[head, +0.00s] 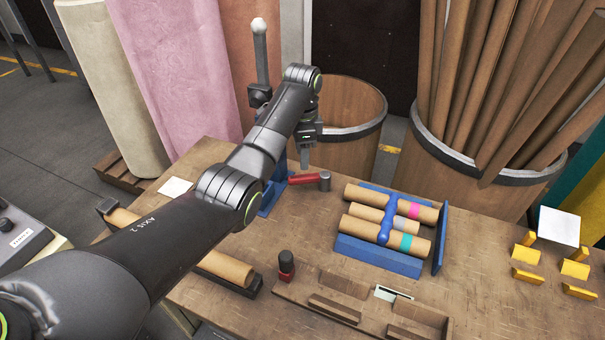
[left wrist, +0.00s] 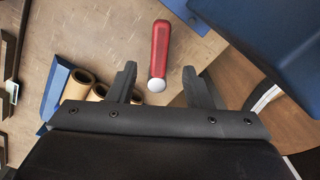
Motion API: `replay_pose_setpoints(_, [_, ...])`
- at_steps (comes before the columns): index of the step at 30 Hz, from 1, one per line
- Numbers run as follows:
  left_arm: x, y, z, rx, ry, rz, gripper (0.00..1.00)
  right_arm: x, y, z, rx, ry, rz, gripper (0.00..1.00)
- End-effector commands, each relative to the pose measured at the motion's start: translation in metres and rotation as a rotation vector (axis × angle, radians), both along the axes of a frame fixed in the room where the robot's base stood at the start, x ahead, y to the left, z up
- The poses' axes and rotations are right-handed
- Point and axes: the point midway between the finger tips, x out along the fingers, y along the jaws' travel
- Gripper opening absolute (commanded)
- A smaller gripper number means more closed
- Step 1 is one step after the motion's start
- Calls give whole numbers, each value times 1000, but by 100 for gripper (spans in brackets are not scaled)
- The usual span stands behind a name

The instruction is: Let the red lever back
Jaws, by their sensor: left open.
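The red lever (head: 303,179) sticks out to the right from a blue stand (head: 272,196) on the bench, with a grey knob (head: 325,181) at its end. In the left wrist view the lever (left wrist: 160,50) shows as a red bar with a pale round tip. My left gripper (head: 306,148) is over the lever, fingers pointing down. In the left wrist view its open fingers (left wrist: 160,72) lie on either side of the lever's tip, with gaps on both sides. Whether they reach down to its height is unclear. My right gripper is in no view.
A blue cradle (head: 375,258) with cardboard tubes stands right of the lever. A grey upright handle with a white knob (head: 259,26) rises behind my arm. A wooden barrel (head: 345,135) stands behind the bench. Bare wood lies in front of the lever.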

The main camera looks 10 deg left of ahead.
Motion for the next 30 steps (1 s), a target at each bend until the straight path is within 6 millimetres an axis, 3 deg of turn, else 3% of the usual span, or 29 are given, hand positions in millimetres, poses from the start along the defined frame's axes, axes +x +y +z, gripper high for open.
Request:
replay_pose_setpoints(3, [-1, 0, -26, 0, 4, 0, 45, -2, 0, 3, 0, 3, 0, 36])
replay_pose_setpoints(9, [-1, 0, -56, 0, 2, 1, 45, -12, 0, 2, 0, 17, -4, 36])
replay_pose_setpoints(15, [0, 0, -69, 1, 0, 1, 45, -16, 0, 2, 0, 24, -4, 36])
replay_pose_setpoints(23, [0, 0, -69, 0, 0, 0, 45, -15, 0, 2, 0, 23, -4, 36])
replay_pose_setpoints(30, [0, 0, -69, 0, 0, 0, 15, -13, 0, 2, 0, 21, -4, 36])
